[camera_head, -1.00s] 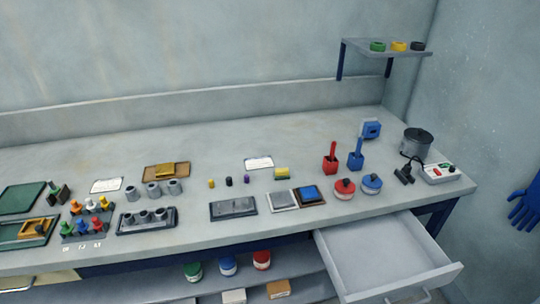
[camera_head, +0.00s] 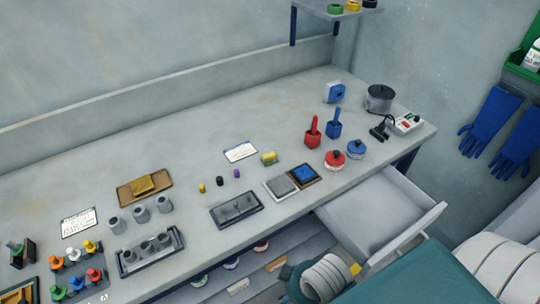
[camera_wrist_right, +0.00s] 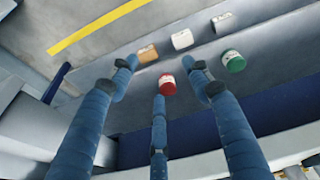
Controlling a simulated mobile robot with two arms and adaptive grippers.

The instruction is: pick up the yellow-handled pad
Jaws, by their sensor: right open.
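Several small coloured-handled pieces stand in a rack (camera_head: 103,296) at the lower left of the head view. The yellow-handled piece (camera_head: 90,246), which looks like the pad, is at the right of the back row, beside a white-handled one (camera_head: 73,254). It stands upright, and its lower part is hard to make out. My right gripper (camera_wrist_right: 160,75) is open and empty in the right wrist view, its blue fingers spread over the lower shelf, away from the pad. My left gripper is not in view.
The drawer (camera_head: 385,215) is pulled out at the bench's right end. Grey cylinders and a tray with a yellow block (camera_head: 143,184) stand near the rack. A red jar (camera_wrist_right: 167,85) and a green jar (camera_wrist_right: 232,62) are on the lower shelf. The bench's back strip is clear.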

